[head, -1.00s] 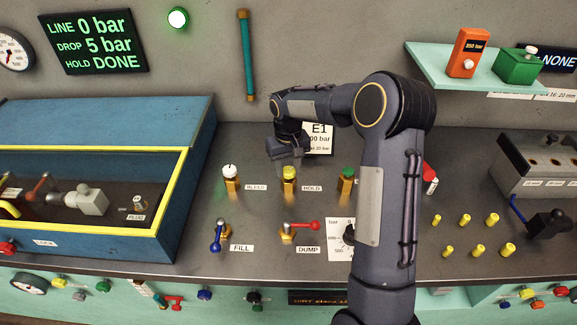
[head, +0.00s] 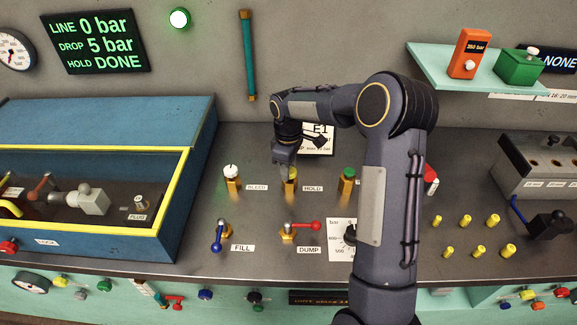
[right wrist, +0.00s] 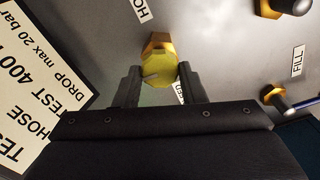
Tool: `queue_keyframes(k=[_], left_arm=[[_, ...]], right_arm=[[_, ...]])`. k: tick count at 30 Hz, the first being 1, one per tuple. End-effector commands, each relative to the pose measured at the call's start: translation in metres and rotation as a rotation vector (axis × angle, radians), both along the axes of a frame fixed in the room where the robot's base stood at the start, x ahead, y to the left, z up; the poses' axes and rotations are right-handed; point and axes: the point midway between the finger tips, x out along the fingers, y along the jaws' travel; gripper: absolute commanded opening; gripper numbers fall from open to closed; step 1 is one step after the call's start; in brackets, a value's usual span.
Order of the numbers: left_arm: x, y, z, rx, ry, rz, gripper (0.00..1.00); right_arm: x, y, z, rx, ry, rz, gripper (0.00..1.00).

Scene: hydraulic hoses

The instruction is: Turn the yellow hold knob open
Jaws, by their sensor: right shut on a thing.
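The yellow hold knob (right wrist: 158,68) sits on a brass hex body between the two fingers of my right gripper (right wrist: 160,82) in the right wrist view. A pale pointer mark shows on its face. The fingers are shut on the knob from both sides. In the head view my right gripper (head: 287,168) comes down from above onto the knob (head: 290,177), which it partly hides. The HOLD label (head: 313,188) is just right of it. My left gripper is not in view.
The white-topped BLEED knob (head: 231,172) stands to the left and a green knob (head: 347,174) to the right. The blue FILL lever (head: 217,237) and red DUMP lever (head: 305,225) are in front. The wall display (head: 96,42) reads LINE 0 bar, DROP 5 bar, HOLD DONE.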

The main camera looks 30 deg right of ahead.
Motion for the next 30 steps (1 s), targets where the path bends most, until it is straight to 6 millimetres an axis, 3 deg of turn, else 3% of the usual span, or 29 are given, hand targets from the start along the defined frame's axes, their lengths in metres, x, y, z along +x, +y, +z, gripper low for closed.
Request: queue_keyframes(k=[23,24,28,30], left_arm=[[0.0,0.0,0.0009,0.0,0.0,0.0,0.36],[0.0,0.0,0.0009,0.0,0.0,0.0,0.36],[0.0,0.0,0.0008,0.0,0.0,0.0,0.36],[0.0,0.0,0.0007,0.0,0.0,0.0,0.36]], right_arm=[[0.0008,-0.0002,0.0015,-0.001,-0.005,0.096,0.14],[0.0008,0.0,0.0015,-0.001,-0.005,0.096,0.42],[0.0005,0.0,0.0011,-0.001,-0.003,0.095,0.59],[0.0003,0.0001,0.0008,0.0,-0.003,0.095,0.59]])
